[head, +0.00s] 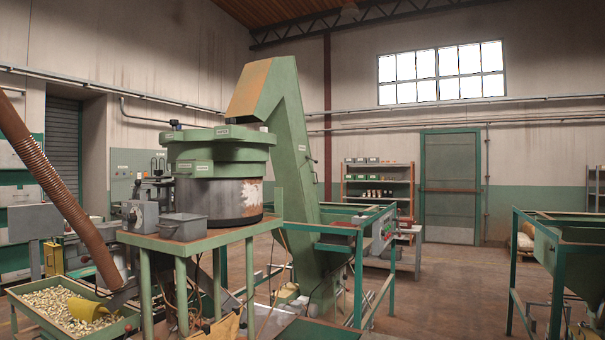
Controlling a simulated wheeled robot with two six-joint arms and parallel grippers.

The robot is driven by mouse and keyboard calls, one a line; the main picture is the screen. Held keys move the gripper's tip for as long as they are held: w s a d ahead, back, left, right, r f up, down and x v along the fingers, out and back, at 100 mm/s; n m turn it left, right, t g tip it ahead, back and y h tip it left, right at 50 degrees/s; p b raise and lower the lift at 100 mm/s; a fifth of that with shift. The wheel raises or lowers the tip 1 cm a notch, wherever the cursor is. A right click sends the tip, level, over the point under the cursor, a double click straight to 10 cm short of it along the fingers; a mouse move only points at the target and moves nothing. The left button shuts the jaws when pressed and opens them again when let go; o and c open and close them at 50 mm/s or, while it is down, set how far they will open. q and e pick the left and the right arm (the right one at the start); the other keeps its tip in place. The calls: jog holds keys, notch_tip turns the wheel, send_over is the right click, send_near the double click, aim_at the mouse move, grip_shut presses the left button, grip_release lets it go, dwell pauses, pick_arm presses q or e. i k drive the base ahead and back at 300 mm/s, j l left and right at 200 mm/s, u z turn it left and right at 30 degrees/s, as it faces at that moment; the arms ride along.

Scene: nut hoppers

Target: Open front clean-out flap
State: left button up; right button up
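I cannot pick out a front clean-out flap for certain, nor tell whether one is open or shut. A tall green elevator (293,170) with a tan-topped hood leans up in the middle; its foot is partly hidden by the bench and frames in front. A green and grey drum-shaped hopper (218,198) stands on a green-legged bench (200,238) left of it. A green funnel hopper (575,262) in a teal frame is cut off at the right edge. Neither of my grippers is in view.
A green tray (30,322) of nuts with a yellow scoop (90,311) is at the lower left, below a ribbed brown hose (48,180). A green-framed hopper stand (358,250) stands right of the elevator. Brown floor (455,290) is open between it and the right-hand frame.

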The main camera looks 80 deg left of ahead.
aim_at(185, 168)
jog(key=u, duration=3.4)
jog(key=z, duration=0.35)
jog(key=i+j+z, duration=0.2)
jog(key=z, duration=0.2)
jog(key=i+j+z, duration=0.1)
jog(key=j+z, duration=0.3)
jog(key=i+j+z, duration=0.1)
jog(key=j+z, duration=0.7)
